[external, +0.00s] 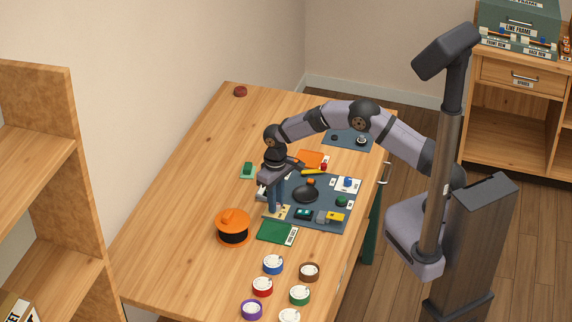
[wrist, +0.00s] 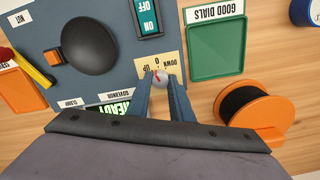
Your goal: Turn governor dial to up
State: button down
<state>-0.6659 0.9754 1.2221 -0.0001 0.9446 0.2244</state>
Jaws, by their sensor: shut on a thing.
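The governor dial (wrist: 160,78) is a small pale knob with a red mark on a cream plate (wrist: 170,62) printed with DOWN, 0 and UP. The plate sits at the edge of the dark grey panel (wrist: 65,22). My gripper (wrist: 160,84) points down over the plate with one finger on each side of the dial, shut on it. Exactly where the red mark points is too small to tell. In the external view my gripper (external: 275,209) stands at the panel's left front corner, and its fingers hide most of the dial.
A black dome (wrist: 88,46) and a teal OFF/ON switch (wrist: 148,16) are on the panel near my gripper. A green GOOD DIALS tray (wrist: 215,50) and an orange-black spool (wrist: 250,112) lie close by. Several coloured round dials (external: 273,264) stand at the table's front.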

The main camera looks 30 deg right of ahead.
jog(key=n, duration=0.5)
jog(key=shift+a, duration=0.1)
dwell(0.4)
jog(key=c, duration=1.6)
grip_release()
jog(key=shift+o, duration=0.2)
jog(key=shift+r+b, duration=0.15)
jog(key=shift+b, duration=0.2)
jog(key=shift+r+b, duration=0.85)
jog(key=shift+r, duration=2.75)
